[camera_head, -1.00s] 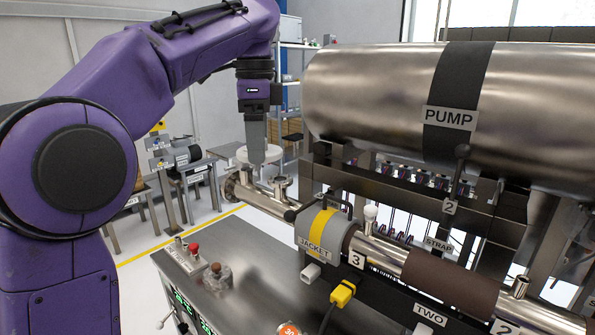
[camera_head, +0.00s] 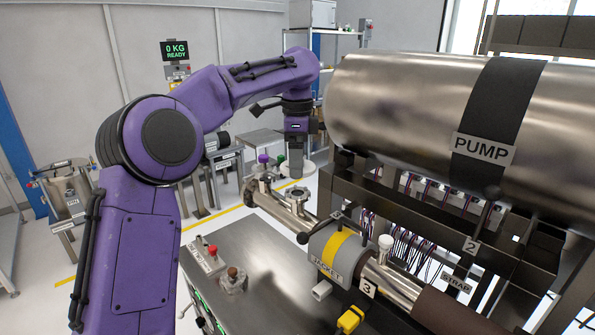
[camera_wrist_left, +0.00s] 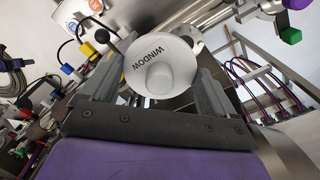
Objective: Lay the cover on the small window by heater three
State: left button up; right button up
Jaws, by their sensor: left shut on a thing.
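My left gripper (camera_head: 296,168) is at the far end of the pipe, beyond the ports in the head view. In the left wrist view it is shut on a round white cover (camera_wrist_left: 165,67) lettered WINDOW, held between the two fingers. I cannot make out the cover clearly in the head view. An upright flanged port (camera_head: 297,193) stands on the steel pipe, below the gripper in the picture. A grey jacket (camera_head: 324,247) with a yellow band wraps the pipe nearer me, beside a plate marked 3 (camera_head: 367,289). My right gripper is not in view.
The large PUMP cylinder (camera_head: 420,115) and its dark frame fill the right side. A grey bench top (camera_head: 250,240) with a red button lies in front of the pipe. Purple and green knobs (camera_head: 281,159) show near the gripper. A yellow plug (camera_head: 350,319) is at the front.

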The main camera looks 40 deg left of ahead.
pick_arm(q)
send_over(298, 192)
jog(key=f, duration=0.4)
jog(key=shift+s+d+f+p, duration=0.25)
jog(key=shift+s+f+p, duration=0.1)
jog(key=shift+f+p, duration=0.05)
jog(key=f, duration=0.2)
jog(key=f+p, duration=0.1)
jog(key=shift+w+a+f, duration=0.2)
jog(key=shift+w+f, duration=0.05)
jog(key=shift+f, duration=0.2)
jog(key=o, duration=0.8)
jog(key=shift+f, duration=0.1)
jog(key=shift+r, duration=0.4)
notch_tip(298, 192, up, 12)
jog(key=shift+f, duration=0.25)
